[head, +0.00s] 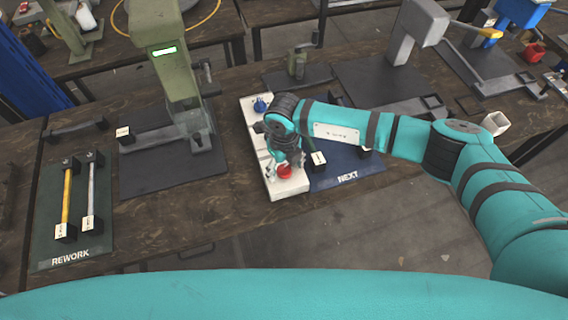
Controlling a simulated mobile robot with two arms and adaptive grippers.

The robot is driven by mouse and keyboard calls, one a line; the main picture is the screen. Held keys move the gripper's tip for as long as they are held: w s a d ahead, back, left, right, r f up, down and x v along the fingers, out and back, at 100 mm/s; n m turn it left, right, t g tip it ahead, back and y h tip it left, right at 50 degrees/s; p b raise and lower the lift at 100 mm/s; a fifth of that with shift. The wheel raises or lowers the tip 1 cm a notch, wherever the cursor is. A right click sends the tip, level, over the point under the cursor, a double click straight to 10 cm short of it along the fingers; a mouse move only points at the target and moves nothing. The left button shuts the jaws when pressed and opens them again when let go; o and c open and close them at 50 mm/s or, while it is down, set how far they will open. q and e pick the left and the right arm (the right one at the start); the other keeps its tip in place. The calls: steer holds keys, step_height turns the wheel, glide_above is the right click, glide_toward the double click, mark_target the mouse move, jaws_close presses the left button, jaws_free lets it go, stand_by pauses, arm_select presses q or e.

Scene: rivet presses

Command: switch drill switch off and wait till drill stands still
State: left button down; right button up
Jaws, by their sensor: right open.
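A long white panel (286,189) lies on the wooden bench, with a blue knob (260,105) at its far end and a round red part (285,172) at its near end. Which of these is the drill switch I cannot tell. My right gripper (283,166) is open, pointing down over the near half of the panel, close by the red part. Whether it touches it is unclear. The green machine (172,70) to the left has a lit green display (165,51). No spinning drill can be made out. My left gripper is not in view.
A dark blue NEXT mat (335,180) with black-and-white blocks lies right of the panel, partly under my arm. A REWORK mat (50,225) at the left holds two handled tools. A grey press (415,30) stands behind. The bench front between the mats is clear.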

mark_target(284, 167)
steer(key=c, duration=1.2)
steer(key=shift+o, duration=0.2)
steer(key=shift+f+n+b, duration=0.2)
steer(key=shift+n+b, duration=0.2)
steer(key=shift+b, duration=0.4)
steer(key=n+b, duration=1.1)
steer(key=b, duration=0.5)
steer(key=shift+n, duration=0.3)
steer(key=shift+r+n+b, duration=0.15)
steer(key=shift+n+b, duration=0.65)
steer(key=shift+b, duration=0.15)
steer(key=o, duration=1.2)
steer(key=shift+c, duration=0.2)
step_height(284, 167, up, 12)
